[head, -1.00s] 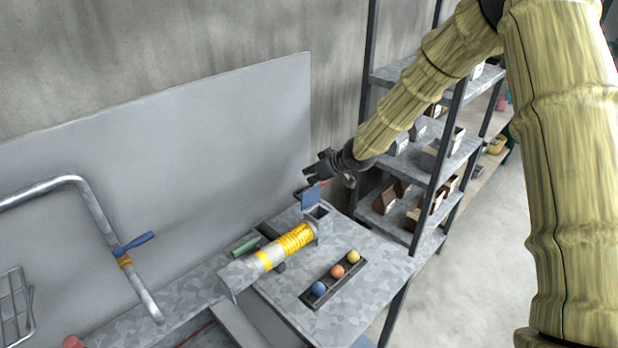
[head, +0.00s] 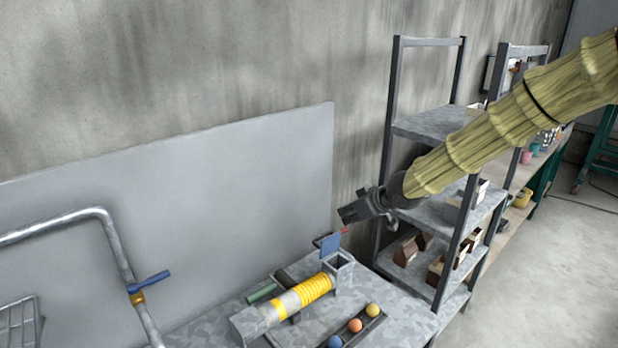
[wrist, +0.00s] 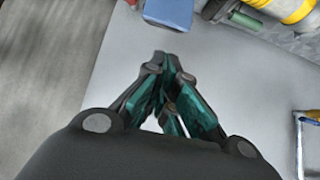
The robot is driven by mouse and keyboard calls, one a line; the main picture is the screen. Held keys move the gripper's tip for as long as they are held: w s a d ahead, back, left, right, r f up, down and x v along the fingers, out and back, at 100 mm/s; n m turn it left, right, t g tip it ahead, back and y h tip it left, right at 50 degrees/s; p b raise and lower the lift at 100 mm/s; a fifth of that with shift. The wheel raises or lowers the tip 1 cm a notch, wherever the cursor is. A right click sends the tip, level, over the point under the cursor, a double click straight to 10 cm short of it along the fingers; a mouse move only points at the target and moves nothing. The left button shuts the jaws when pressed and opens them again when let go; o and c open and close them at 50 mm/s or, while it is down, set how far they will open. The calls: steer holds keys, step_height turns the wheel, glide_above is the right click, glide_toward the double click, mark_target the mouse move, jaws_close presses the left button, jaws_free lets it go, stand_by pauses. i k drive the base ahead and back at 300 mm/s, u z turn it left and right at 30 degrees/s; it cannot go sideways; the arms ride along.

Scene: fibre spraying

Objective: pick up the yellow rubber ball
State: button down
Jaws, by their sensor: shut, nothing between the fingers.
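The yellow rubber ball (head: 372,310) sits at the far right end of a dark tray (head: 377,323) on the metal table, in a row with an orange ball (head: 355,325) and a blue ball (head: 334,341). My gripper (head: 346,214) is above and behind the tray, near the grey panel, well apart from the balls. In the wrist view my gripper (wrist: 160,58) is shut and empty, its fingers together. The yellow ball does not show in the wrist view.
A machine with a yellow coil (head: 315,289), a square hopper (head: 340,262) and a blue flap (head: 331,244) stands on the table below my gripper. A metal shelf (head: 435,122) with small boxes stands to the right. A pipe with a blue valve handle (head: 150,281) is at the left.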

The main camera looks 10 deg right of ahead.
mark_target(372, 310)
steer(key=k, duration=0.9)
